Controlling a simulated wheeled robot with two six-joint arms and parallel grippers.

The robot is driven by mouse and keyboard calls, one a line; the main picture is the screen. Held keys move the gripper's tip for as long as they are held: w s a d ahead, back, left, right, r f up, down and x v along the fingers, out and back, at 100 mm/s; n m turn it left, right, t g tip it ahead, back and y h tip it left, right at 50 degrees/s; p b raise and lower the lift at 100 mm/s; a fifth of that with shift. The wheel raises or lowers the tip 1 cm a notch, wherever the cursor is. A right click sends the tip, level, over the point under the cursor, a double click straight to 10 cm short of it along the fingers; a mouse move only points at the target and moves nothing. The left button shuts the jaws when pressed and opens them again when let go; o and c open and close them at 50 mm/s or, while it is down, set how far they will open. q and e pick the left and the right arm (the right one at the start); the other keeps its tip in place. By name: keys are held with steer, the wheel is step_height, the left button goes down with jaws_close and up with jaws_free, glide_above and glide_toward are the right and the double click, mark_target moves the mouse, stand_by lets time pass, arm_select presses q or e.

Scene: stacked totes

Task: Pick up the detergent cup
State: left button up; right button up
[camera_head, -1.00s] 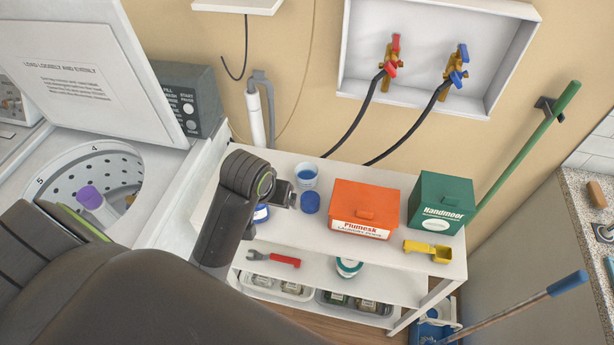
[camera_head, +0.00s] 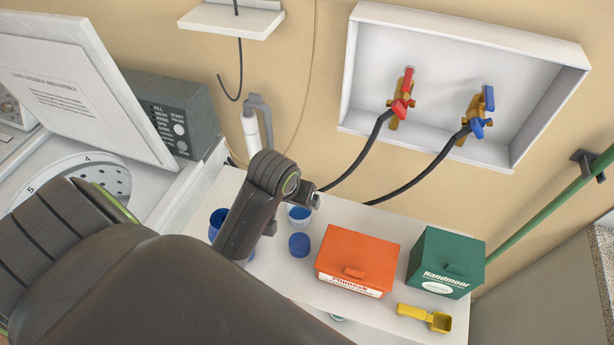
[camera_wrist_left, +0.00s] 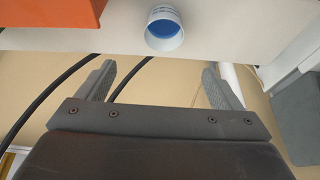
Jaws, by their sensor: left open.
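The detergent cup (camera_head: 300,219), a small pale cup with blue inside, stands on the white shelf top, partly hidden by my left gripper. It also shows in the left wrist view (camera_wrist_left: 165,30), mouth visible, beyond the fingertips and centred between them. My left gripper (camera_head: 312,197) is at the cup's back edge in the head view. In the left wrist view its two fingers (camera_wrist_left: 158,70) are spread wide with nothing between them. Whether it touches the cup I cannot tell. My right gripper is in neither view.
A blue cap (camera_head: 299,245) stands in front of the cup. An orange box (camera_head: 357,262), a green box (camera_head: 445,264) and a yellow scoop (camera_head: 425,318) are to the right. A blue container (camera_head: 217,222) is partly behind my arm. Black hoses (camera_head: 358,163) run behind the shelf.

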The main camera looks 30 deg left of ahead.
arm_select(q)
step_height(320, 180, down, 5)
steer(key=p, duration=0.1)
glide_toward(302, 214)
steer(key=shift+w+f, duration=0.25)
steer(key=shift+f, duration=0.1)
steer(key=shift+w+f+p, duration=0.15)
steer(key=shift+f+p, duration=0.3)
steer(key=shift+f, duration=0.05)
steer(key=p+x, duration=0.1)
steer(key=x, duration=0.1)
steer(key=shift+w+a+f, duration=0.15)
steer(key=shift+f, duration=0.2)
steer(key=shift+x, duration=0.8)
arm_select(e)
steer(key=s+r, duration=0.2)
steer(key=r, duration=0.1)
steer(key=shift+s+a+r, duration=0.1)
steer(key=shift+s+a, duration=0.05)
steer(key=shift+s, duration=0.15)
